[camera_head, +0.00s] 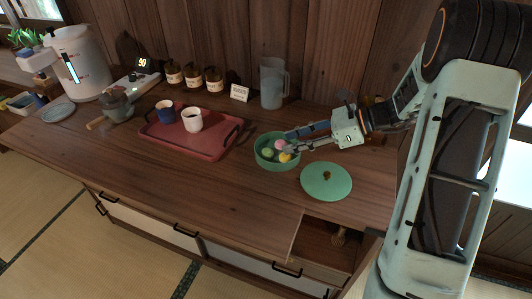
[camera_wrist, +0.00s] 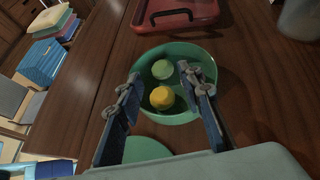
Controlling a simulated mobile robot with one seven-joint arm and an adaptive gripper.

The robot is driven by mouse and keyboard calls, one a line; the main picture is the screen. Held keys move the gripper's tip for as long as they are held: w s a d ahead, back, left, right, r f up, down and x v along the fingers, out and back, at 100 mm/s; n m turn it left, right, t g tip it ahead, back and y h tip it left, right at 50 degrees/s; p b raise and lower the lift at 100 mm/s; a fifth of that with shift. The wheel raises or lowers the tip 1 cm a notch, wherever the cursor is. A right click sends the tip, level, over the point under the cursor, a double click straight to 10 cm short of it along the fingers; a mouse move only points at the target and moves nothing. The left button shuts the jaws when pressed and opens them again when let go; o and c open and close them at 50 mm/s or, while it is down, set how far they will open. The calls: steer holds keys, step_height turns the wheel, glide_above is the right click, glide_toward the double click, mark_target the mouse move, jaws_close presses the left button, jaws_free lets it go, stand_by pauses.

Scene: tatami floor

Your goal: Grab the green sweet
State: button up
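The green sweet (camera_head: 267,152) lies in a green bowl (camera_head: 263,163) beside a pink sweet (camera_head: 280,145) and a yellow sweet (camera_head: 285,157). In the wrist view, the green sweet (camera_wrist: 162,69) is near the far side of the bowl (camera_wrist: 178,117), with the yellow sweet (camera_wrist: 162,98) nearer. The pink sweet is not visible there. My gripper (camera_head: 286,142) is open over the bowl from the right. In the wrist view, my gripper (camera_wrist: 160,76) has one finger at each side of the bowl, with nothing held between them.
A green lid (camera_head: 322,187) lies right of the bowl. A pitcher (camera_head: 272,85) stands behind. The counter's front left is clear.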

mark_target(267, 151)
steer(key=x, duration=0.3)
steer(key=b+x, duration=0.1)
steer(key=x, duration=0.3)
steer(key=shift+s+f, duration=0.1)
steer(key=shift+f, duration=0.35)
steer(key=c, duration=0.7)
